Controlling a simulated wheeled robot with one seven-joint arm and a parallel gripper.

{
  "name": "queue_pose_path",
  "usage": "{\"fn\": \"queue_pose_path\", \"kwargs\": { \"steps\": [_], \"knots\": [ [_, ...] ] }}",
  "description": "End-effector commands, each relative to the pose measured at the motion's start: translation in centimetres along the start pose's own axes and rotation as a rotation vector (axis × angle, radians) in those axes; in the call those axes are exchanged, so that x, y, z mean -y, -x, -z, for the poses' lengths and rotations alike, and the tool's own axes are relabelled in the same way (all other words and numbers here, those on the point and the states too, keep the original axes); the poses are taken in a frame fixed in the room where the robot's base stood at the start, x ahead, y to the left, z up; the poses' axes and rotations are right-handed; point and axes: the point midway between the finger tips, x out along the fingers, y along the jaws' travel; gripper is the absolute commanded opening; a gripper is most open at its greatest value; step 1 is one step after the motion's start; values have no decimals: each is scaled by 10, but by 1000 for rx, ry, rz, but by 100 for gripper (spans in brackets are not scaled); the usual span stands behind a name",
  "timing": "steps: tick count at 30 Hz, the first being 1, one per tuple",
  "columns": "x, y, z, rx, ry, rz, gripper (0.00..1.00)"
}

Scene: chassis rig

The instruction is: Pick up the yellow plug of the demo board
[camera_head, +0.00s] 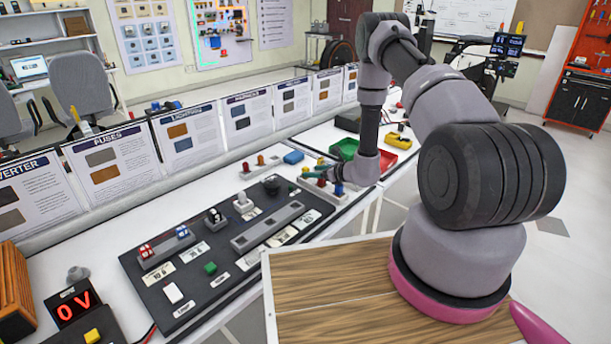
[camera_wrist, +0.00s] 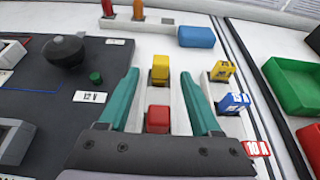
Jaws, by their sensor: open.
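A yellow plug (camera_wrist: 160,70) stands on a narrow white strip (camera_wrist: 176,92) in the wrist view, with a red plug (camera_wrist: 157,118) nearer to me on the same strip. My gripper (camera_wrist: 159,73) is open. Its two teal fingers lie on either side of the strip, with the yellow plug between their tips and a gap on both sides. The red plug sits between the fingers closer to the palm. In the head view my gripper (camera_head: 309,173) is low over the small coloured plugs and partly hides them. I cannot tell the fingertips' height over the strip.
Right of the strip are labelled yellow (camera_wrist: 222,70), blue (camera_wrist: 234,101) and red (camera_wrist: 257,148) pieces. A black board (camera_head: 200,262) with switches and a dark knob (camera_wrist: 63,52) lies left. A blue block (camera_wrist: 196,37) is beyond; green (camera_head: 345,149) and red (camera_head: 391,160) bins stand right.

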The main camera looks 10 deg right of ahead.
Motion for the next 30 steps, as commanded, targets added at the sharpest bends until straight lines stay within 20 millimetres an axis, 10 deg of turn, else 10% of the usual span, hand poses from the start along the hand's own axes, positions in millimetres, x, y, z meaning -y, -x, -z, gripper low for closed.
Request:
{"fn": "queue_pose_path", "kwargs": {
  "steps": [13, 18, 30],
  "knots": [
    [1, -25, -1, 1, 0, 0, 65],
    [1, -25, -1, 1, 0, 0, 4],
    [1, -23, -4, 2, 0, 0, 0]
  ]
}}
